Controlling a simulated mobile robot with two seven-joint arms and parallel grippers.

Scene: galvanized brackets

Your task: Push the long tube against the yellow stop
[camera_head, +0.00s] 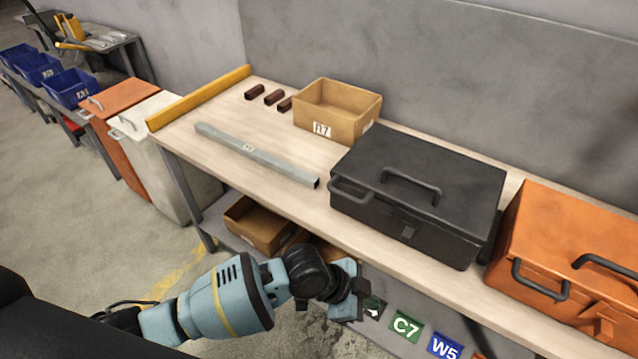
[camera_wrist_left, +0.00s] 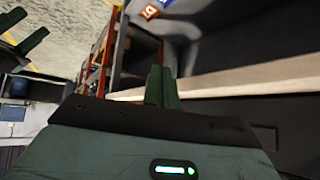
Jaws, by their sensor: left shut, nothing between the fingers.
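The long tube (camera_head: 270,158) is a grey galvanized square tube with a small label, lying flat on the workbench (camera_head: 215,155). Its open right end faces the front edge, close to the black toolbox. The yellow stop (camera_head: 200,97) is a straight bar along the bench's left end. The tube's left end is apart from the stop, with bare bench top between them. My left gripper (camera_head: 355,287) is in front of the bench, below the tube's right end and not touching it. In the left wrist view its fingers (camera_wrist_left: 162,86) are together and empty.
A cardboard box (camera_head: 335,108) and several short brown tubes (camera_head: 272,97) stand behind the long tube. A black toolbox (camera_head: 420,185) and an orange toolbox (camera_head: 565,255) fill the right side. Cartons (camera_head: 258,222) sit on the lower shelf. Orange and white bins stand left of the bench.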

